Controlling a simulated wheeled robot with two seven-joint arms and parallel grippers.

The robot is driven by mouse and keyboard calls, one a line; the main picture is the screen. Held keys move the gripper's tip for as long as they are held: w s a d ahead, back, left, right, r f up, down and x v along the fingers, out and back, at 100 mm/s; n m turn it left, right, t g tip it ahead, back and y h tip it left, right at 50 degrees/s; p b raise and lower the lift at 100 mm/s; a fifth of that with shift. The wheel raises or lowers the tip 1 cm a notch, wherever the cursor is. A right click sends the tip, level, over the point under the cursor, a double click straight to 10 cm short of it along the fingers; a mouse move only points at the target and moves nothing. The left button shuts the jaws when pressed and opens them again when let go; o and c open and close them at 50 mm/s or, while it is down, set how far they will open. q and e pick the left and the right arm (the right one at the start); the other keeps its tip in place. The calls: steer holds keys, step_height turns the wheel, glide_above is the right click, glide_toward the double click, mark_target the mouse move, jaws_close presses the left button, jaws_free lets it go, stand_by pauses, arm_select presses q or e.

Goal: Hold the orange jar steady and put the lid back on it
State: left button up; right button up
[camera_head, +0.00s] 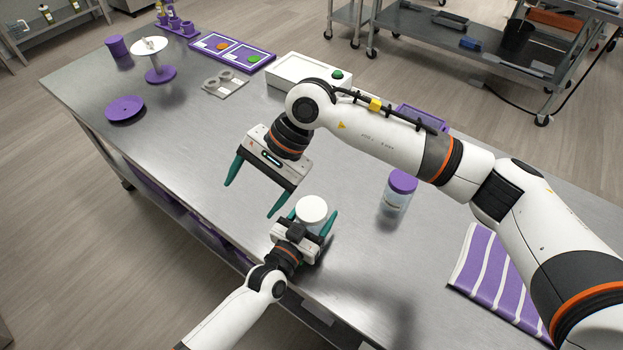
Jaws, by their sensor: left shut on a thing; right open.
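My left gripper (312,218) comes in from the lower left, with its teal fingers shut on the sides of a round, white-topped jar (311,209) near the table's front edge. I see the jar from above, and its lower body is hidden by the gripper. No orange colour shows on it, and I cannot tell whether the white top is a lid or the jar's mouth. My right gripper (250,199) is open and empty, above and left of the jar, with its fingers pointing down. No separate loose lid can be made out for certain.
A clear jar with a purple lid (398,190) stands to the right. A striped purple cloth (490,277) lies at the right. A purple plate (125,109), a purple stand (159,74), a purple tray (228,50) and a white box with a green button (309,76) stand farther back. The left-middle table is clear.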

mark_target(312, 208)
steer(key=w+d+f+n+t+h, duration=0.1)
steer(key=d+n+h, duration=0.1)
steer(key=d, duration=0.1)
steer(key=w+d+f+n+h, duration=0.1)
steer(key=d+n+h, duration=0.1)
steer(key=d, duration=0.1)
steer(key=w+d+f+n+t+h, duration=0.1)
steer(key=w+d+n+h, duration=0.1)
steer(key=d, duration=0.2)
steer(key=shift+n+t, duration=0.3)
steer(key=shift+f, duration=4)
steer(key=shift+c, duration=0.2)
